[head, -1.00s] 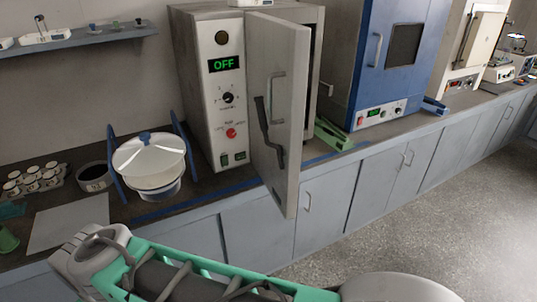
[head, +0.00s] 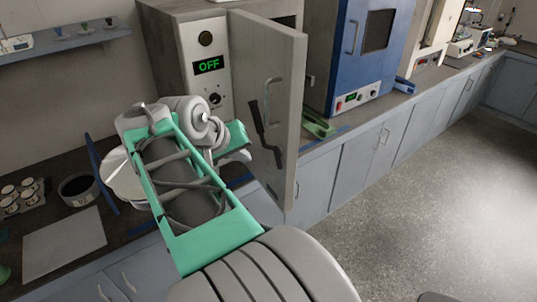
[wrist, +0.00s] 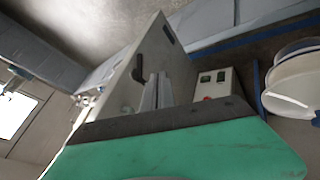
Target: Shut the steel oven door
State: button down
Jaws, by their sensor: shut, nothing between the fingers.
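The steel oven (head: 165,45) stands on the counter, its panel reading OFF. Its grey door (head: 285,60) stands open, swung out over the counter's front edge, with a handle (head: 271,100) and a dark elongated shape on its face. The door also shows in the wrist view (wrist: 160,50). My gripper (wrist: 157,92) is shut and empty, its fingers pointing toward the door and panel in the wrist view. I cannot tell whether they touch the door. In the head view my arm crosses in front of the oven's lower panel, and the fingertips are not clear.
A blue oven (head: 345,60) stands to the right, with a green object (head: 318,125) between. A white lidded bowl (head: 122,178), partly behind my arm, a dark round pan (head: 78,188) and several cups lie left.

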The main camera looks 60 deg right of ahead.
jog(key=s+d+f+p, duration=0.2)
jog(key=s+d+f, duration=0.1)
jog(key=d+f, duration=0.4)
jog(key=shift+d, duration=0.75)
